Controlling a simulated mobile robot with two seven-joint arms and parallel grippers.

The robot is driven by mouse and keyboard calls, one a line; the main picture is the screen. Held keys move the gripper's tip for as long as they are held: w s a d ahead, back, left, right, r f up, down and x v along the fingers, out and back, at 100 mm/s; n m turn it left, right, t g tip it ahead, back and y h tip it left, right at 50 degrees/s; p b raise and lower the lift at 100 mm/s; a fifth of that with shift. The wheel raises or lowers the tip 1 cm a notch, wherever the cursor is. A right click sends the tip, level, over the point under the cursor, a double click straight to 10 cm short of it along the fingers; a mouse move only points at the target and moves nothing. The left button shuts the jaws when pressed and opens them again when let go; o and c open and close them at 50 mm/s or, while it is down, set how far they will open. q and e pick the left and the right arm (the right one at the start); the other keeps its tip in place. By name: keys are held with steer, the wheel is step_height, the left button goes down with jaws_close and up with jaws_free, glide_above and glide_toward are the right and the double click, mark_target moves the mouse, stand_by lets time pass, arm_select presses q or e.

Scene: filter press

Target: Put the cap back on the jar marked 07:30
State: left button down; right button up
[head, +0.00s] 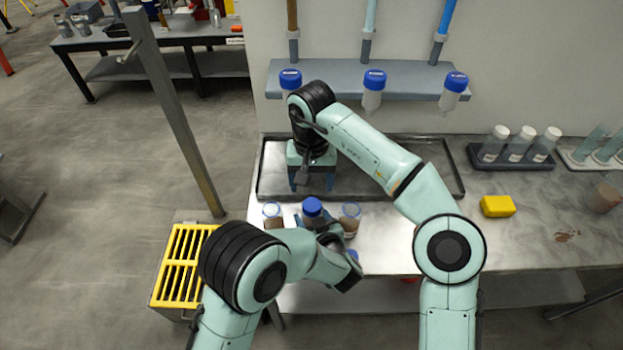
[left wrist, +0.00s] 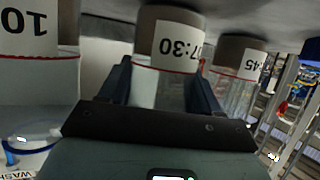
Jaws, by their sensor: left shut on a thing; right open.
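The jar marked 07:30 (left wrist: 172,60) stands between the blue fingers of my left gripper (left wrist: 165,90), which is shut on it. Its picture is inverted, with brown sediment under clear liquid; its top is hidden there. In the head view a blue cap (head: 312,206) shows at the top of the middle jar; I cannot tell whether it is seated. My right gripper (head: 312,180) is open, its fingers pointing down above the tray just behind that cap. Nothing shows between its fingers.
Neighbouring jars stand left (head: 272,215) and right (head: 350,217) of the held one, close by. Behind is a shallow dark tray (head: 400,140). Blue-capped bottles (head: 373,90) hang from a shelf above. A yellow block (head: 497,206) lies to the right.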

mark_target(311, 204)
steer(key=shift+f, duration=4)
steer(key=c, duration=1.1)
steer(key=m, duration=0.6)
steer(key=shift+m, duration=0.3)
